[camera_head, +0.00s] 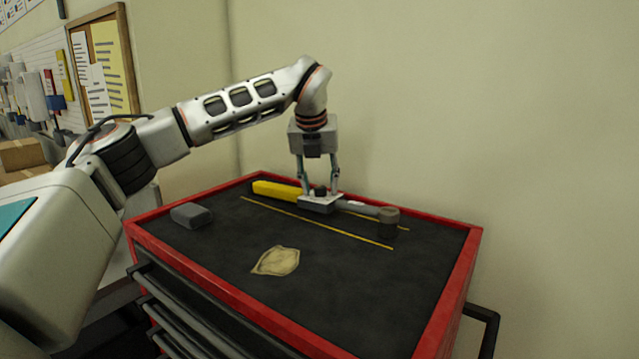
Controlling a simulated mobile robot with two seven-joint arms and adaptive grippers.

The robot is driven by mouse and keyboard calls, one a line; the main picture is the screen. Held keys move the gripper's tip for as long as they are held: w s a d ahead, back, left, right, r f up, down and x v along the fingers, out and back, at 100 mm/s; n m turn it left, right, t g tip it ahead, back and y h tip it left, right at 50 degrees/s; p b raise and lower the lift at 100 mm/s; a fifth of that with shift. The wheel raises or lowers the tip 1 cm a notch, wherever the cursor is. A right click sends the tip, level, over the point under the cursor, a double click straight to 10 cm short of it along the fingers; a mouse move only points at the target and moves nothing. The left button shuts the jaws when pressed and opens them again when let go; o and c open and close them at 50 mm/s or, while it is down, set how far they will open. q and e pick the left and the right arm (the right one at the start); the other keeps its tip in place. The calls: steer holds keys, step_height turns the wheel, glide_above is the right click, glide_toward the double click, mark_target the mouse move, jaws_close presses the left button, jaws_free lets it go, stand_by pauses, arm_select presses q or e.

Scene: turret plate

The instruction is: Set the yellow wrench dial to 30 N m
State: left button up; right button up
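The yellow wrench lies along the back of the black tool chest top. Its yellow handle (276,190) is at the left, and a grey shaft (360,207) runs right to a dark round head (389,214). A light grey block (320,205) sits at the wrench's middle, with a small dark knob on top (320,190) that looks like the dial. My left gripper (320,191) points down over the block, fingers apart, one on each side of the knob. A gap seems to show between fingers and knob; contact is unclear. The dial reading is too small to read. My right gripper is out of view.
The tool chest has a raised red rim (463,285). A dark grey block (191,215) lies at its left and a tan cloth (276,261) near the middle. Two thin yellow lines run beside the wrench. The front right of the top is clear. A wall stands behind.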

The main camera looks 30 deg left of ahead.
arm_select(q)
jaws_close()
steer(key=n+y, duration=0.1)
steer(key=n, duration=0.1)
steer(key=n+g, duration=0.1)
steer(key=n, duration=0.2)
steer(key=shift+w+d+n+y, duration=0.2)
steer(key=shift+n+y, duration=0.1)
steer(key=shift+y, duration=0.1)
steer(key=n+g, duration=0.1)
steer(key=n, duration=0.2)
steer(key=n+g+y, duration=0.1)
steer(key=n, duration=0.1)
steer(key=shift+w+n+g, duration=0.1)
steer(key=shift+n+g, duration=0.2)
steer(key=shift+n, duration=0.4)
jaws_free()
